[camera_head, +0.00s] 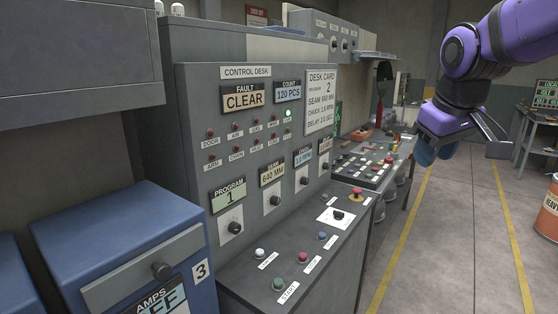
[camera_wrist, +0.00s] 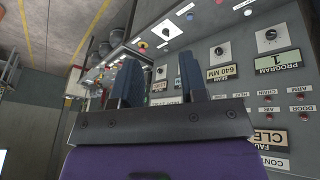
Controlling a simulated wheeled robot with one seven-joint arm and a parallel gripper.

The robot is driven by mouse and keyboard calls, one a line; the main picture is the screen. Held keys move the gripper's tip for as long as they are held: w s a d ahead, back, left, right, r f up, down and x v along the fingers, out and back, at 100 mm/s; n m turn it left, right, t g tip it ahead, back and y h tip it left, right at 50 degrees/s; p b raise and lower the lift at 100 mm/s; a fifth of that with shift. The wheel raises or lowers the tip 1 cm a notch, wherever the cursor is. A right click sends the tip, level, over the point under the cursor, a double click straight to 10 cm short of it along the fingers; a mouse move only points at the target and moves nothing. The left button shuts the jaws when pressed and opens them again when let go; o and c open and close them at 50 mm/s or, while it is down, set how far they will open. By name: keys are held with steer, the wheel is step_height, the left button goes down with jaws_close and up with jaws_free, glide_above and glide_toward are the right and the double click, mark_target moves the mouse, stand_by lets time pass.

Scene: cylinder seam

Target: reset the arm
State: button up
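My gripper (camera_head: 436,148) hangs from my purple arm at the upper right in the head view, apart from the desk and over the aisle. In the wrist view its two blue fingers (camera_wrist: 159,68) stand apart with nothing held between them. The control desk (camera_head: 195,130) stands left of it, with a FAULT display (camera_head: 243,97) reading CLEAR and a COUNT display (camera_head: 288,91) reading 120 PCS. One green lamp (camera_head: 288,113) is lit; the others look red. The PROGRAM display (camera_head: 229,195) reads 1, and the SEAM display (camera_head: 272,172) reads 640 MM.
The desk's lower shelf carries a green button (camera_head: 279,283), a red button (camera_head: 304,257), a blue button (camera_head: 322,236) and a white button (camera_head: 260,252). A blue cabinet (camera_head: 120,240) stands at left, an orange drum (camera_head: 549,212) at right. The floor between yellow lines is clear.

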steer(key=s+d+f+m, duration=0.1)
steer(key=s+m, duration=0.1)
steer(key=s, duration=0.7)
steer(key=s+d+f+m, duration=0.1)
steer(key=s+f, duration=0.1)
steer(key=s, duration=0.7)
steer(key=shift+d+f+m+t+y, duration=0.2)
steer(key=shift+f+m+t+y, duration=0.1)
steer(key=shift+m+t, duration=0.1)
